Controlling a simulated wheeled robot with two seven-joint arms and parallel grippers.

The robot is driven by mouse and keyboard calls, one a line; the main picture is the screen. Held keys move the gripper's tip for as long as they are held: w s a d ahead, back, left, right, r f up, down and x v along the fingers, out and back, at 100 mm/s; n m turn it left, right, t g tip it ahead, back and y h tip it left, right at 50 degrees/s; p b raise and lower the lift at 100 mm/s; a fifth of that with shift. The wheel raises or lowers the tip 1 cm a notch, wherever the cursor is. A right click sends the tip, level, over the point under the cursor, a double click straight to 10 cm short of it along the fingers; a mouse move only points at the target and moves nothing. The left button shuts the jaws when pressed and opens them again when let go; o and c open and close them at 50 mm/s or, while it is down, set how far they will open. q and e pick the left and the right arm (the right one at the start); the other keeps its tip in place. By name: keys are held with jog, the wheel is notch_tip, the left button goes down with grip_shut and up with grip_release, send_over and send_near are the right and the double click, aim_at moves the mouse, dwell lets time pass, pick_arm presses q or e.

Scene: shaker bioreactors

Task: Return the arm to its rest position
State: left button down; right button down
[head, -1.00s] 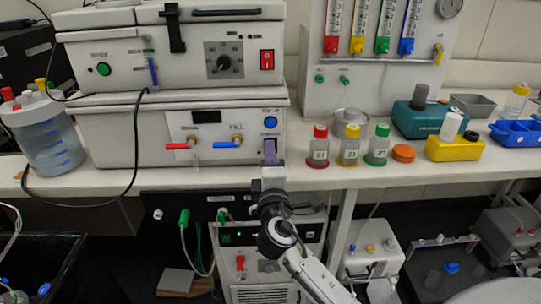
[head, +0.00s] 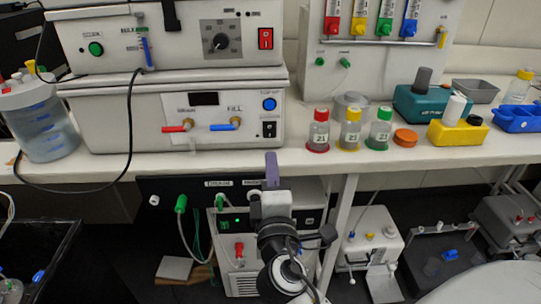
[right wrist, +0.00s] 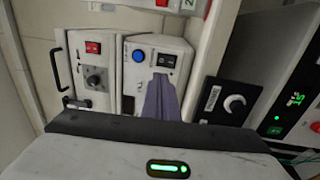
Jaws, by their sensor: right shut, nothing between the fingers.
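In the head view this black switch (head: 269,129) shows clear above the fingertips. My left gripper is in neither view now.
Bottles with red (head: 319,131), yellow (head: 350,129) and green caps (head: 380,129) stand to the right. Under the bench are a black panel (head: 160,190) and a unit with a green light (head: 235,260).

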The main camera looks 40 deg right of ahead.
jog(key=shift+f, duration=0.1)
dwell(0.5)
jog(key=s+a+f+m+g+y, duration=0.1)
jog(key=s+a+f+g+y, duration=0.2)
jog(key=f, duration=0.7)
jog(key=s+a+f+m+g+y, duration=0.1)
jog(key=s+a+f+m+y, duration=0.2)
jog(key=f, duration=0.8)
jog(key=s+a+f+m+g+y, duration=0.2)
jog(key=s+a+f+m+y, duration=0.1)
jog(key=s+f, duration=0.3)
jog(key=s+a+f+m+g+y, duration=0.1)
jog(key=s+a+f+m+y, duration=0.1)
jog(key=s+f, duration=0.5)
jog(key=shift+s+a+f+m+g+y, duration=0.2)
jog(key=shift+s+a+m+g+y, duration=0.2)
jog(key=shift+a+y, duration=0.7)
jog(key=shift+w+a+h, duration=0.15)
jog(key=shift+a+h, duration=0.05)
jog(key=shift+h, duration=0.1)
